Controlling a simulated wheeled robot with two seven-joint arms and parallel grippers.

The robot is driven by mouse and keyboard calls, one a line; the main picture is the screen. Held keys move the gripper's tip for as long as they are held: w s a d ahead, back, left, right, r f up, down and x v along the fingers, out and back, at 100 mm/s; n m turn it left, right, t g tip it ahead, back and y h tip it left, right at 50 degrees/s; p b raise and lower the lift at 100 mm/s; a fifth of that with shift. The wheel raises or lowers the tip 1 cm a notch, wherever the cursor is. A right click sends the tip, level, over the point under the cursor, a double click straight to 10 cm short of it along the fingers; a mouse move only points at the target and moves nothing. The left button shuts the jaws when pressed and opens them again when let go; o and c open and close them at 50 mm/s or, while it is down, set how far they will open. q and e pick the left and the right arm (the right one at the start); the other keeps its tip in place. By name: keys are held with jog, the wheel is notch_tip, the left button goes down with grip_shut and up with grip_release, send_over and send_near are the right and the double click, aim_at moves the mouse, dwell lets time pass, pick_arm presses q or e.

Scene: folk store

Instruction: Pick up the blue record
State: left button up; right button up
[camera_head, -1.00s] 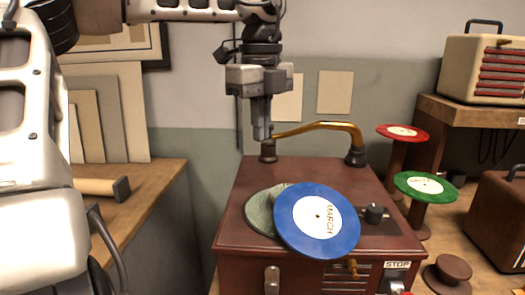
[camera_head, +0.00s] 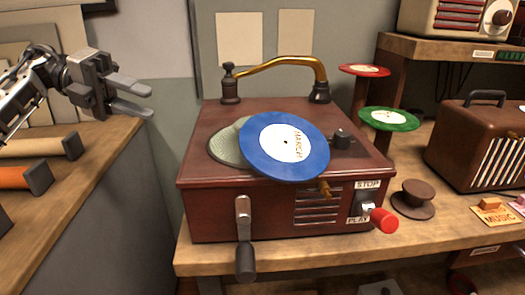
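The blue record (camera_head: 262,165) has a white label reading MARCH. It lies over the front right part of the pale green platter (camera_head: 223,147), off centre and reaching past its edge, on top of the dark red record player (camera_head: 205,205). I cannot tell if it is tilted. My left gripper (camera_head: 140,99) is at the left, above the wooden counter, well apart from the record. Its two fingers point right with a gap between them, and it holds nothing. My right gripper is not in view.
The brass tonearm (camera_head: 275,62) arches behind the record. A crank (camera_head: 244,240) and a red-knobbed lever (camera_head: 383,220) stick out in front. A red record (camera_head: 364,70) and a green record (camera_head: 389,118) sit on stands at the right. An empty spool stand (camera_head: 413,197) is nearby.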

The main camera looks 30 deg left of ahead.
pick_arm(q)
jog(key=p+x, duration=0.2)
jog(key=x, duration=0.7)
jog(key=shift+d+r, duration=0.15)
jog(key=shift+d, duration=0.15)
jog(key=shift+w+d+f, duration=0.25)
jog(key=shift+d, duration=0.25)
jog(key=x, duration=0.1)
jog(key=p+x, duration=0.1)
jog(key=x, duration=0.2)
jog(key=shift+w+f+p, duration=0.15)
jog(key=shift+w+p, duration=0.15)
jog(key=shift+p, duration=0.1)
jog(key=shift+d+f, duration=0.1)
jog(key=shift+d, duration=0.2)
jog(key=shift+w+d+f, duration=0.1)
jog(key=shift+f, duration=0.05)
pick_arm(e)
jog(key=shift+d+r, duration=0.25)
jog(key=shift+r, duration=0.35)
pick_arm(q)
grip_shut()
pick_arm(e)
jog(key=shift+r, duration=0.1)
